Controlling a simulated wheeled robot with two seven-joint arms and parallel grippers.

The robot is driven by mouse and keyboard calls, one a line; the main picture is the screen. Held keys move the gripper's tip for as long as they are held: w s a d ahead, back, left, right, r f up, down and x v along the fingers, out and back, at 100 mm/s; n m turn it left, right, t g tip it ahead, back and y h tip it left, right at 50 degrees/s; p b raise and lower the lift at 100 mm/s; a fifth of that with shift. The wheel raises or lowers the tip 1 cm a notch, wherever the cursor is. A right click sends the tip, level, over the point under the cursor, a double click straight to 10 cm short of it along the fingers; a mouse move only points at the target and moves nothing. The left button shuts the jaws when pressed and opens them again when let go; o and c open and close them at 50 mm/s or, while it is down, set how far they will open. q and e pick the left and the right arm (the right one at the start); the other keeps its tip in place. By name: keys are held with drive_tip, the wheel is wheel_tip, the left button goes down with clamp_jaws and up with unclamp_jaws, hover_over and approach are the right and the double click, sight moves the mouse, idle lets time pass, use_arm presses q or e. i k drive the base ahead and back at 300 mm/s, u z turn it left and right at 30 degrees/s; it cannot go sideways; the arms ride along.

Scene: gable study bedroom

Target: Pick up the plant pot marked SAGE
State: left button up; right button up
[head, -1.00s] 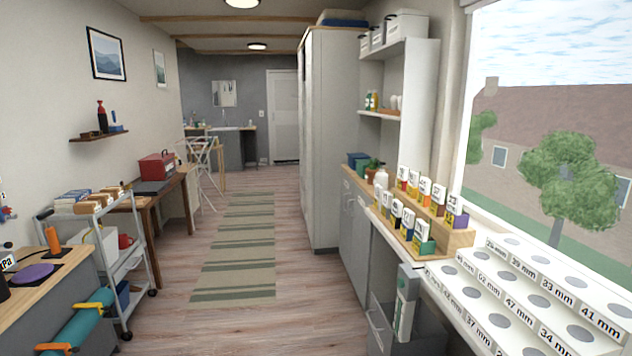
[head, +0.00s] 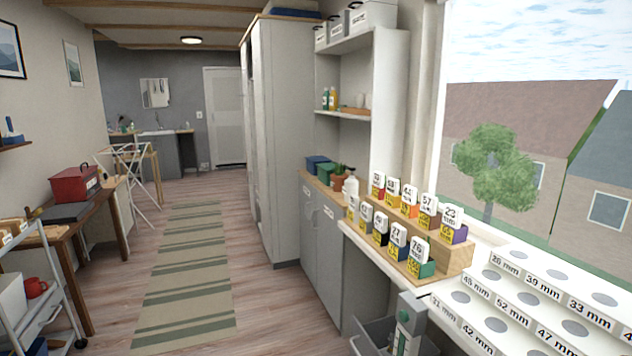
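A small terracotta pot (head: 338,182) with a green plant stands on the wooden top of the grey cabinet, in the middle of the head view. It is partly hidden by a white bottle (head: 350,186) in front of it. No marking can be read on the pot, so I cannot tell whether it is the SAGE one. No other plant pot can be made out. Neither of my grippers is in view.
Numbered small packs (head: 397,240) stand on a stepped wooden rack on the right counter. A white stepped holder (head: 480,322) marked in mm is nearer. A trolley (head: 42,290) stands at left. The floor along the striped rug (head: 187,285) is clear.

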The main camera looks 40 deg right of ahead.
sight(338, 178)
drive_tip(key=z, duration=0.15)
drive_tip(key=i, duration=2)
drive_tip(key=z, duration=1.4)
drive_tip(key=i, duration=1.05)
drive_tip(key=z, duration=1.05)
